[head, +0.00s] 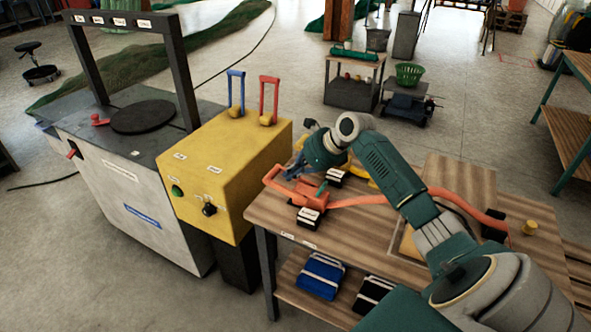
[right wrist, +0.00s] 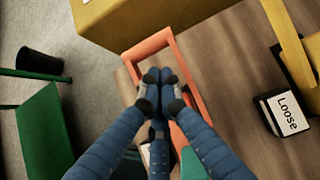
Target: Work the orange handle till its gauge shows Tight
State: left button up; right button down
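The orange handle (head: 273,178) is a frame-shaped lever at the near-left end of the table, on an orange strap (head: 372,199). My right gripper (head: 286,174) is at this handle. In the right wrist view its blue fingers (right wrist: 159,78) are drawn together over the frame's opening, just short of the end bar of the handle (right wrist: 150,45); nothing shows between the tips, and contact is unclear. A black gauge (head: 310,217) beside the orange strap is too small to read. A second gauge (right wrist: 287,112), by the yellow handle (right wrist: 292,45), reads Loose. My left gripper is out of view.
A yellow box (head: 225,165) with blue and red levers stands left of the table (head: 400,240). Blue (head: 321,275) and black (head: 372,295) bundles lie on the lower shelf.

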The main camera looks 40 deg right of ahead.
jog(key=x, duration=0.4)
jog(key=shift+w, duration=0.1)
jog(key=shift+w+a+f, duration=0.15)
jog(key=shift+w+f, duration=0.15)
jog(key=shift+f, duration=0.2)
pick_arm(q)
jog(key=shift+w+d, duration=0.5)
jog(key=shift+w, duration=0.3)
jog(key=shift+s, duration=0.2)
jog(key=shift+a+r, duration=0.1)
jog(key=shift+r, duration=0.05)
